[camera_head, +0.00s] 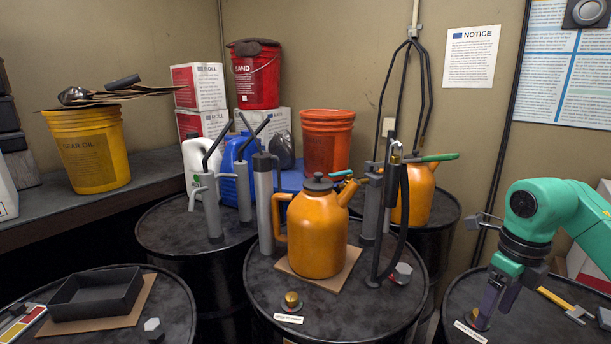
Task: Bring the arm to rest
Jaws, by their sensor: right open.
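My right arm (560,212), green and dark grey, comes in from the right edge over the right-hand drum (535,325). Its gripper (492,303) is open and points down, low over the left part of that drum's top. A small round brass-coloured cap (477,321) sits on the drum top right at the fingertips, partly hidden by them. Whether the fingers touch it I cannot tell. My left gripper is not in view.
The middle drum (262,290) holds an orange jug (317,232), a brass cap (291,301) and a hand pump (396,200). A black tray (97,293) lies on the left drum (172,310).

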